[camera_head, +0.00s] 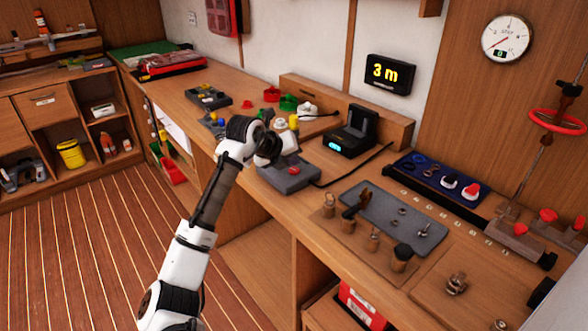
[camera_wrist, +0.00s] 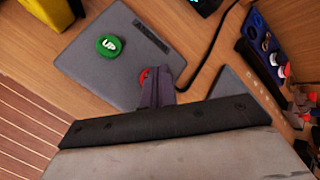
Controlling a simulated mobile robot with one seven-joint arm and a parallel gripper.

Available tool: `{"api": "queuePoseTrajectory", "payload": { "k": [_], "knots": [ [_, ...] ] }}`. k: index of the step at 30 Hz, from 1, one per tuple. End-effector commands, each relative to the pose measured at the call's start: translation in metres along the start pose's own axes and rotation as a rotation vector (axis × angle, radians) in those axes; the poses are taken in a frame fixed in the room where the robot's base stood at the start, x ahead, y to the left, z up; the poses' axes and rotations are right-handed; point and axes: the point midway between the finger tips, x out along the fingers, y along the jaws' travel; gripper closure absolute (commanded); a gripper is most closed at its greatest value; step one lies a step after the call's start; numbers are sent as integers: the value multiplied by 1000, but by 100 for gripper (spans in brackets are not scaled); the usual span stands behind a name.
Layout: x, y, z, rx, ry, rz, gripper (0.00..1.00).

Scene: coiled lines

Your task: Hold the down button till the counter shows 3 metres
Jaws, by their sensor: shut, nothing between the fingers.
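The counter (camera_head: 388,74) on the wall reads "3 m" in yellow in the head view. A grey control box (camera_head: 283,180) lies on the bench under my arm. In the wrist view the box (camera_wrist: 100,62) carries a green button marked "UP" (camera_wrist: 109,45) and a red button (camera_wrist: 144,76), whose label is hidden. My gripper (camera_wrist: 156,88) is shut and empty, its fingertips right beside the red button and partly covering it. I cannot tell whether they touch it. The red button also shows in the head view (camera_head: 293,170), uncovered there.
A black cable (camera_wrist: 208,55) runs from the box. A black device with a cyan light (camera_head: 345,138) stands behind it. Right of the box are a grey mat (camera_head: 392,215) with small parts and a blue tray (camera_head: 432,172). A round gauge (camera_head: 506,39) hangs on the wall.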

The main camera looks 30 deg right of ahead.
Motion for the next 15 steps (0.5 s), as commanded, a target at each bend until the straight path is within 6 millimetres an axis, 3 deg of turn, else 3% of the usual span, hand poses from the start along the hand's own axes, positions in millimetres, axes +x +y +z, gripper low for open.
{"api": "queuePoseTrajectory", "payload": {
  "k": [7, 15],
  "knots": [
    [-4, -3, 3, 1, -1, 0, 100],
    [-22, -17, 17, 1, -1, -1, 100]
  ]
}}
